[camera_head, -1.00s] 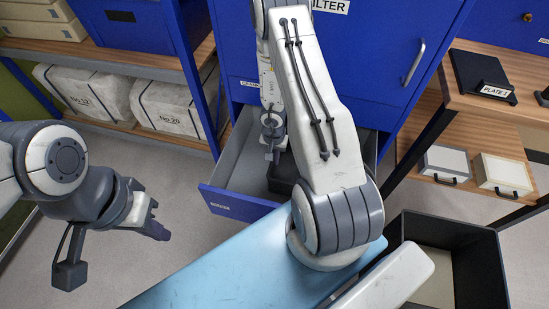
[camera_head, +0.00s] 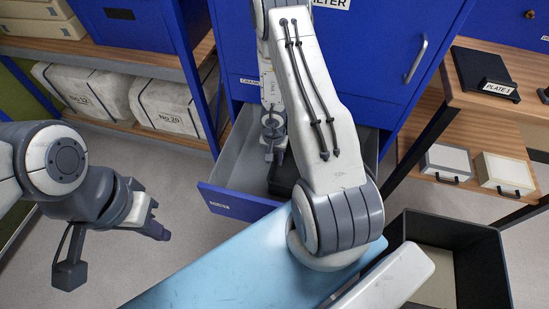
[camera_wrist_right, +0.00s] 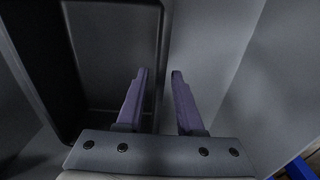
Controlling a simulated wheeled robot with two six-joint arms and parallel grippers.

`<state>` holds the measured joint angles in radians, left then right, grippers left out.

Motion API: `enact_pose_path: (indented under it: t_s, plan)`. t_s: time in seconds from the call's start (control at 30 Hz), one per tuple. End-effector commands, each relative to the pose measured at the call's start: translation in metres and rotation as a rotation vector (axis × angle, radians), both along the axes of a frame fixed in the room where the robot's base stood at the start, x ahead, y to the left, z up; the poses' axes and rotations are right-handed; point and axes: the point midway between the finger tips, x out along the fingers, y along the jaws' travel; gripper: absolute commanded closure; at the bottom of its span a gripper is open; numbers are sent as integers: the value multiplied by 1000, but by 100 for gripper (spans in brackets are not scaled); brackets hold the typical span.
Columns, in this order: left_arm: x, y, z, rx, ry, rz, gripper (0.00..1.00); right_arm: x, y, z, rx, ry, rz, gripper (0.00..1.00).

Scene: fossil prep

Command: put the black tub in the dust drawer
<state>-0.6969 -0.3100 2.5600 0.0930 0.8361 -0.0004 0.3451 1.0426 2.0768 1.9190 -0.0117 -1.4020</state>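The black tub (camera_head: 283,177) is inside the open dust drawer (camera_head: 238,205), at the bottom of the blue cabinet. My right arm hides part of the tub in the head view. My right gripper (camera_head: 272,153) reaches down into the drawer. In the right wrist view the tub (camera_wrist_right: 110,50) fills the left side. My right gripper (camera_wrist_right: 158,95) is open there, with a clear gap between its fingers. One finger is over the tub's inside and the other is beyond its side wall. My left gripper (camera_head: 158,228) hangs empty at the left; its finger gap is unclear.
A large dark bin (camera_head: 483,275) stands at the lower right beside a light blue surface (camera_head: 225,270). Shelves with wrapped blocks (camera_head: 168,108) are at the left. A wooden shelf unit (camera_head: 485,130) is at the right. Grey floor is clear left of the drawer.

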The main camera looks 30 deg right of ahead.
Motion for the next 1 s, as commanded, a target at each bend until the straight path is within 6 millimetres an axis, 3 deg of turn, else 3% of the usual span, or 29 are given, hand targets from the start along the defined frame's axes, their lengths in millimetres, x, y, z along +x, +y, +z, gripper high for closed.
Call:
enact_pose_path:
  t_s: [0.17, 0.7, 1.0]
  plan:
    - [0, 0, 10, 0, 0, 0, 100, 0, 0, 10, 0, 0, 0, 64]
    - [0, 0, 97, 0, 0, 0, 100, -1, 2, 99, 0, 0, 1, 64]
    - [0, 0, 126, 0, 0, 0, 100, -2, 2, 129, 0, 0, 0, 64]
